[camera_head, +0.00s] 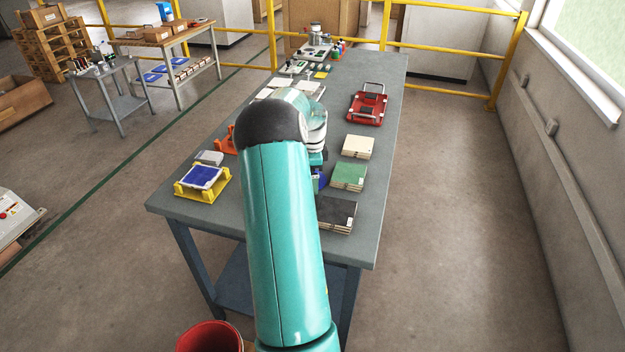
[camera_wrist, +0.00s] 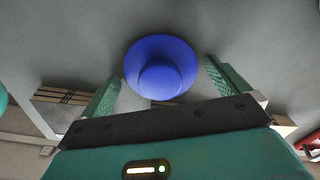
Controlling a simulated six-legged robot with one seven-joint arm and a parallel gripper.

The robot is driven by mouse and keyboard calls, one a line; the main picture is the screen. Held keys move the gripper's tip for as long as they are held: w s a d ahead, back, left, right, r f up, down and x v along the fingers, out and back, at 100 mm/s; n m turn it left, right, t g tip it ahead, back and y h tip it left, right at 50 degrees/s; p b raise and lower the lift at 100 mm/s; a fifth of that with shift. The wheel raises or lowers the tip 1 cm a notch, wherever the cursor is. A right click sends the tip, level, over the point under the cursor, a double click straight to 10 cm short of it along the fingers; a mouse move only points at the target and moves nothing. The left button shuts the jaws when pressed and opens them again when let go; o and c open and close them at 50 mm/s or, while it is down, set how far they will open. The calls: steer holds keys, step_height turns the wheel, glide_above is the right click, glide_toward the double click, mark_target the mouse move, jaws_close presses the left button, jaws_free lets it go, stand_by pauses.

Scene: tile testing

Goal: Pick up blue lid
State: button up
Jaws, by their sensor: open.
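The blue lid (camera_wrist: 160,60) is round with a raised round knob, and lies on the grey table (camera_wrist: 60,45) in the wrist view. My gripper (camera_wrist: 163,72) is open, with one green finger on each side of the lid. I see no finger touching it, and how high the fingers are above the table is hard to tell. In the head view a small blue part of the lid (camera_head: 320,181) shows beside my arm. My arm hides the rest of it and most of my gripper there.
A black tile stack (camera_head: 336,214), a green tile stack (camera_head: 348,176) and a cream tile stack (camera_head: 358,147) stand right of my arm. A yellow holder with a blue tile (camera_head: 202,179) is on the left. A red case (camera_head: 367,105) lies farther back. The table's right edge strip is clear.

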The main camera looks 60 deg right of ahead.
steer(key=c, duration=0.9)
steer(key=shift+r, duration=0.15)
steer(key=shift+r, duration=0.6)
steer(key=s+a+r, duration=0.2)
steer(key=a+r, duration=0.2)
steer(key=s+a+r, duration=0.2)
steer(key=a+r, duration=0.1)
steer(key=a, duration=0.1)
steer(key=s+a+r, duration=0.2)
steer(key=a+r, duration=0.2)
steer(key=shift+s+a+r, duration=0.25)
steer(key=shift+s+r, duration=0.05)
